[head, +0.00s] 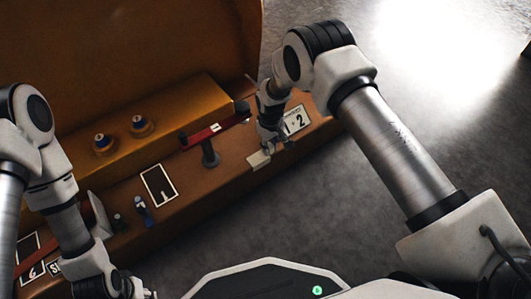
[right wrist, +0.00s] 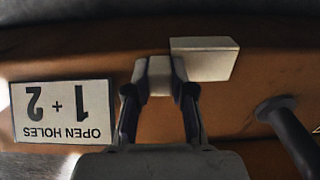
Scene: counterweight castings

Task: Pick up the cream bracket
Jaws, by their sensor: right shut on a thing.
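The cream bracket (head: 258,160) is at the front edge of the brown bench, below the "1 + 2" sign. In the right wrist view the bracket (right wrist: 206,60) shows a wide flat block joined to a smaller block. My right gripper (head: 268,146) reaches down to it from above. In the right wrist view its two dark fingers are shut on the smaller block, one on each side. I cannot tell whether the bracket touches the bench. My left gripper (head: 133,287) is low at the left, away from the bracket, and its opening is unclear.
An "OPEN HOLES 1 + 2" sign (right wrist: 61,111) lies beside the bracket. A dark post (head: 210,153) and a red bar (head: 214,131) stand to its left. Two knobs (head: 140,124) sit on the raised ledge. Grey floor (head: 330,190) lies in front of the bench.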

